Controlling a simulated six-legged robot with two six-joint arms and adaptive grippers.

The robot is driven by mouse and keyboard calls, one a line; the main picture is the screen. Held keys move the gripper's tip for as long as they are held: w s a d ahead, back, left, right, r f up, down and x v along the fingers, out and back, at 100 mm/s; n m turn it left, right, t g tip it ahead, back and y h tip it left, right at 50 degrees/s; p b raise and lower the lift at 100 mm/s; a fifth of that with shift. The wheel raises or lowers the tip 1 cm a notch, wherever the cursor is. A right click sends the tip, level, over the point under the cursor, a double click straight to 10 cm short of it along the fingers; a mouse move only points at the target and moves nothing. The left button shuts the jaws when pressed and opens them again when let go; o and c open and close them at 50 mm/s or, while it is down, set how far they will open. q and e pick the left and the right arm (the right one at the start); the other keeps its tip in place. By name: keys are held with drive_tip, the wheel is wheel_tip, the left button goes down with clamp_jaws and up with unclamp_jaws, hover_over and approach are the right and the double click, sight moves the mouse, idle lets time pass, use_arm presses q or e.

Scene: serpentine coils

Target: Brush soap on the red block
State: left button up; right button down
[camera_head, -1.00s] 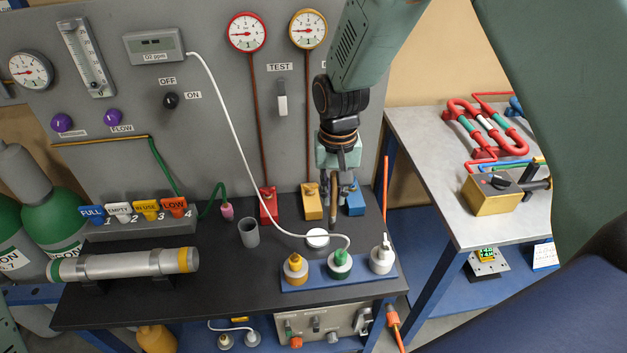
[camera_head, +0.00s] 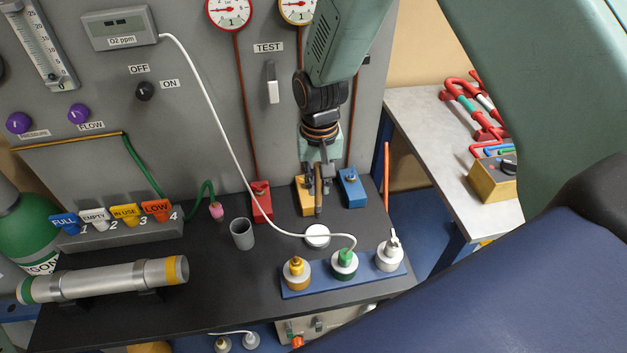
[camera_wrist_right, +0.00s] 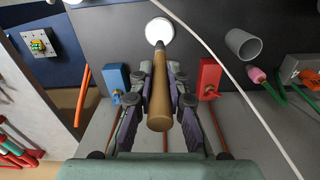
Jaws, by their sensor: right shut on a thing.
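The red block (camera_head: 261,203) stands at the foot of the grey panel, with a brown pipe rising from it. It also shows in the wrist view (camera_wrist_right: 209,75), right of my fingers. My right gripper (camera_head: 319,187) is shut on a tan brush (camera_head: 318,198), which shows in the wrist view (camera_wrist_right: 160,105) with its dark tip pointing at a white round dish (camera_wrist_right: 159,30). The gripper is in front of the yellow block (camera_head: 303,190), right of the red block. The dish is also in the head view (camera_head: 317,236); its contents are unclear. My left gripper is out of view.
A blue block (camera_head: 352,189) is right of my gripper. A grey cup (camera_head: 242,234) stands left of the dish. A white hose (camera_head: 216,128) hangs across the bench to a blue strip (camera_head: 370,282) with several capped fittings. A metal cylinder (camera_head: 105,281) lies at front left.

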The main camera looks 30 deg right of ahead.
sight(319, 203)
drive_tip(key=shift+w+d+f, duration=0.15)
drive_tip(key=shift+d+f, duration=0.15)
drive_tip(key=shift+f, duration=0.15)
drive_tip(key=shift+a+f+b, duration=0.25)
drive_tip(key=shift+f+b, duration=0.45)
drive_tip(key=shift+b, duration=0.15)
drive_tip(key=f+b, duration=0.3)
drive_tip(key=shift+d+f, duration=0.2)
drive_tip(key=shift+f, duration=0.05)
drive_tip(key=shift+f+b, duration=0.35)
drive_tip(key=shift+b, duration=0.2)
drive_tip(key=shift+a+f, duration=0.2)
drive_tip(key=shift+d, duration=0.15)
drive_tip(key=shift+f+b, duration=0.15)
drive_tip(key=shift+b, duration=0.15)
drive_tip(key=shift+f, duration=0.35)
